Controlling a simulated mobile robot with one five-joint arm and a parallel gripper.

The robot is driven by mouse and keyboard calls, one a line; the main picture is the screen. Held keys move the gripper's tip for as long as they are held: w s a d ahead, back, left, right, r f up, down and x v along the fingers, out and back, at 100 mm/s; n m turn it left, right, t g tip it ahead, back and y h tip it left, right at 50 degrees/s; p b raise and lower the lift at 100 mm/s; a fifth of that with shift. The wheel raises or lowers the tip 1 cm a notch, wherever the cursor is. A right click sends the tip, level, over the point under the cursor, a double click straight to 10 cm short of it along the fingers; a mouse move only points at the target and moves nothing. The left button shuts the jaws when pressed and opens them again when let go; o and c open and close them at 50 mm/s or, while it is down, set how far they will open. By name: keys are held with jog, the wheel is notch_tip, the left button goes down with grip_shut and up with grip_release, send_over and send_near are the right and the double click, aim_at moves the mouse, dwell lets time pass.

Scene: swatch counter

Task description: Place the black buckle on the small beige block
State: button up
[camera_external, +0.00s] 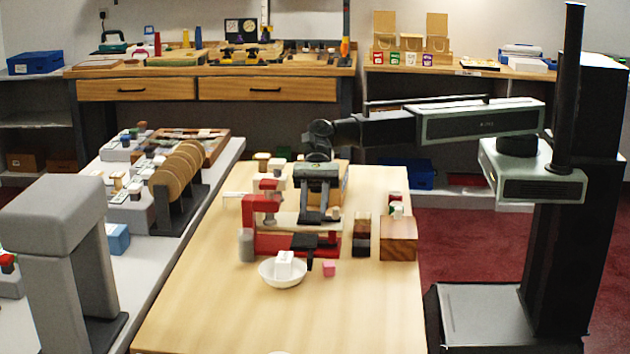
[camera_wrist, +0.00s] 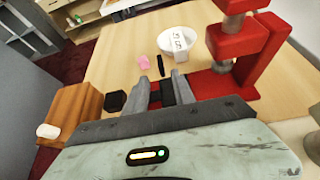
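My gripper (camera_external: 318,222) points down at the red clamp-like stand (camera_external: 266,240) in the external view. In the wrist view its two fingers (camera_wrist: 165,77) stand apart, with a dark shape (camera_wrist: 167,93) between them. I cannot tell whether that shape is the black buckle or whether the fingers touch it. A thin black piece (camera_wrist: 160,66) lies just past the fingertips, beside the white bowl (camera_external: 283,274); it also shows in the external view (camera_external: 310,264). I cannot single out the small beige block with certainty; pale blocks (camera_external: 277,164) stand at the far end of the table.
The bowl holds a white marked block (camera_external: 284,262). A pink block (camera_external: 329,268) sits to its right. A wooden box (camera_external: 398,240) with a small white item on it and dark blocks (camera_external: 361,246) stand farther right. The table's near part (camera_external: 300,320) is mostly clear.

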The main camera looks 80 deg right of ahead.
jog(key=shift+d+r, duration=0.25)
jog(key=shift+d, duration=0.2)
jog(key=shift+o, duration=0.4)
